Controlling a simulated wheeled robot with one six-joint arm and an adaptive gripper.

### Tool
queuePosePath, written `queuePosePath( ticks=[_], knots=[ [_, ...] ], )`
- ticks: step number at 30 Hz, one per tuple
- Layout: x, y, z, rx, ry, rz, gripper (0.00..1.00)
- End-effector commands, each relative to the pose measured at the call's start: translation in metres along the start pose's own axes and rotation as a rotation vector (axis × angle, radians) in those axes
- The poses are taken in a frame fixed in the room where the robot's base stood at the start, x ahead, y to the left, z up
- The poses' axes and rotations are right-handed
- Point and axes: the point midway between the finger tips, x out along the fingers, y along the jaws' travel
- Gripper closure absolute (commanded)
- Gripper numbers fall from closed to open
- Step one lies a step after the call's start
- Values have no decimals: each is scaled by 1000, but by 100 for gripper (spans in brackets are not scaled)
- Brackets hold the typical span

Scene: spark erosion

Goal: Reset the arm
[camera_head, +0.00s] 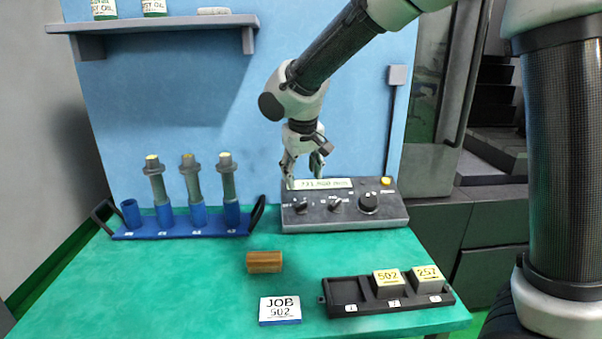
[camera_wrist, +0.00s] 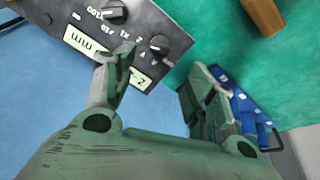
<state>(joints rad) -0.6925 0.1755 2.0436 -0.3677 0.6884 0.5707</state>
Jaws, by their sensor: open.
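My gripper (camera_head: 303,176) hangs from my arm just in front of the grey control box's display and above the box, in the head view. Its fingers are apart and nothing is between them. In the wrist view my gripper (camera_wrist: 160,95) is also open and empty. The grey control box (camera_head: 345,222) has a lit display, knobs and a yellow button, and stands at the back of the green table (camera_head: 200,290). It also shows at the upper left of the wrist view (camera_wrist: 165,25). Whether the fingertips touch the box cannot be told.
A blue rack (camera_head: 180,232) holds several upright tool holders at the left, with one empty-looking cup. A black tray (camera_head: 345,308) holds blocks marked 502 and 257. A shelf (camera_head: 160,24) hangs above.

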Motion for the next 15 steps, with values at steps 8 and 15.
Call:
queuePosePath(
  ticks=[8,15],
  knots=[
    [9,10,57,-171,-142,2,45],
    [-41,84,156,-139,-224,-52,45]
  ],
)
